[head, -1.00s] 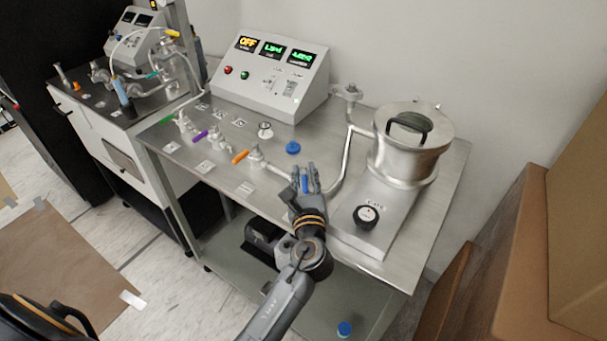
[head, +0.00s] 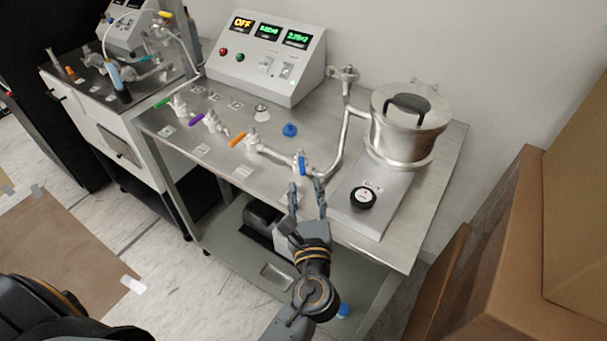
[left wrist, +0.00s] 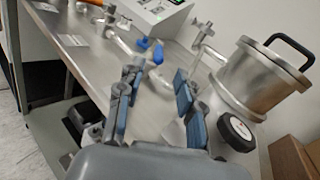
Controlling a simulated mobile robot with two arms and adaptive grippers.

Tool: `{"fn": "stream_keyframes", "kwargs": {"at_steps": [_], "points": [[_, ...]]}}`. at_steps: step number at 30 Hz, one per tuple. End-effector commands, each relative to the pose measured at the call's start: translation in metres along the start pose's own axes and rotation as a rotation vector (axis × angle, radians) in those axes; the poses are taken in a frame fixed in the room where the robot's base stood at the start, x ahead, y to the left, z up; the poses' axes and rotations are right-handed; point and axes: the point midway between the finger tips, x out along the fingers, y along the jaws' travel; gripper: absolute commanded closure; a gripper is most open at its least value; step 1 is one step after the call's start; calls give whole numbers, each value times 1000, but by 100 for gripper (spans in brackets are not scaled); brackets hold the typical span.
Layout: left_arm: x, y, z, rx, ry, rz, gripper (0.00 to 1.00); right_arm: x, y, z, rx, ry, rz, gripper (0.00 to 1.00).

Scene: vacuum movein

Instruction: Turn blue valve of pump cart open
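The blue valve handle (head: 301,162) sits on the pipe at the front of the pump cart (head: 205,155). It points up and down in the head picture, roughly across the pipe. My left gripper (head: 307,186) is open and empty just in front of the valve, its fingers spread and pointing toward it. In the left wrist view the blue handle (left wrist: 158,53) lies beyond and between the open fingertips (left wrist: 158,75), with a gap. My right gripper is not in view.
Orange (head: 237,139), purple (head: 197,118) and green (head: 161,102) valves line the left. A metal pot (head: 410,125) and black knob (head: 363,197) stand right. A blue cap (head: 290,130) lies behind the valve. Cardboard boxes (head: 490,250) stand at the right.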

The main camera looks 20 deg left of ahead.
Motion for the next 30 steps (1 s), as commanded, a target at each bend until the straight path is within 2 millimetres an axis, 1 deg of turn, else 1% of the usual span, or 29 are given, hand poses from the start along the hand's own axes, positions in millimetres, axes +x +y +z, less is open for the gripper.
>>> {"fn": "stream_keyframes", "kwargs": {"at_steps": [1,4,12,13,14,15,17,18,20,21,23,24,27,30], "points": [[-6,0,0,0,1,1,64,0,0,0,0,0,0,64],[-11,0,0,0,0,1,64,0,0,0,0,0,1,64],[-13,0,0,0,-1,1,64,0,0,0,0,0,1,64],[-13,0,0,0,-1,1,66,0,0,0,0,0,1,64],[-13,0,0,-1,0,1,72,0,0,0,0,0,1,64],[-13,2,0,-12,4,6,80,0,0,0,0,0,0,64],[-13,10,-4,-61,23,25,92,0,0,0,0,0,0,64],[-12,20,-7,-123,45,51,100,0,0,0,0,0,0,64],[-13,41,-16,-261,93,110,100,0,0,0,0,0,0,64],[-15,58,-24,-384,133,165,100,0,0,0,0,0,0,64],[-21,86,-39,-600,197,270,100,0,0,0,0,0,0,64],[-27,104,-50,-755,238,350,100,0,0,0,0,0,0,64],[-48,137,-74,-1112,323,563,100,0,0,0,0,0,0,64],[-71,154,-94,-1379,380,754,100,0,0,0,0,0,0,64]]}}
